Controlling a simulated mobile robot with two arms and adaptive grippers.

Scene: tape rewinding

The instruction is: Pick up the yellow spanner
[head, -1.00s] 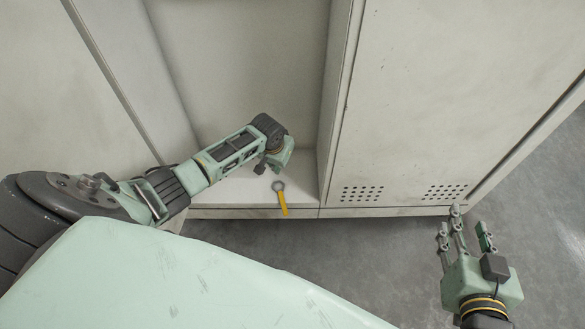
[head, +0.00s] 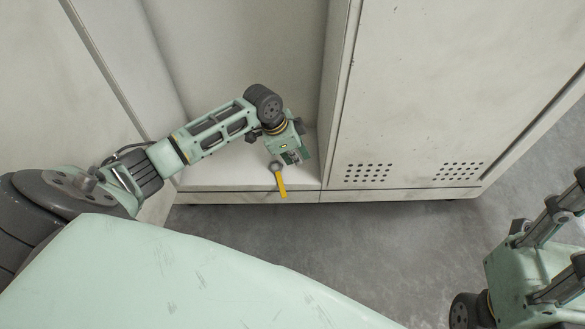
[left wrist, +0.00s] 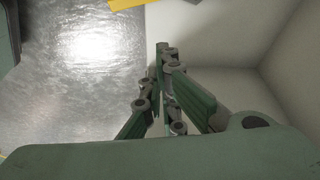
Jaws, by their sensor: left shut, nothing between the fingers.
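The yellow spanner (head: 281,184) lies at the front edge of the open locker's floor, its grey ring end inward and its yellow handle toward the front. My left gripper (head: 297,160) is just above and to the right of the ring end, pointing down, shut and empty. In the left wrist view its fingers (left wrist: 166,62) come together, and part of the yellow handle (left wrist: 127,4) shows at the top edge, apart from them. My right gripper (head: 576,232) is at the right edge, partly cut off, with its fingers spread and nothing visible between them.
The open locker compartment (head: 215,177) has a pale floor and side walls around my left arm. A closed locker door (head: 430,90) with vent holes stands to the right. The grey floor (head: 370,245) in front is clear.

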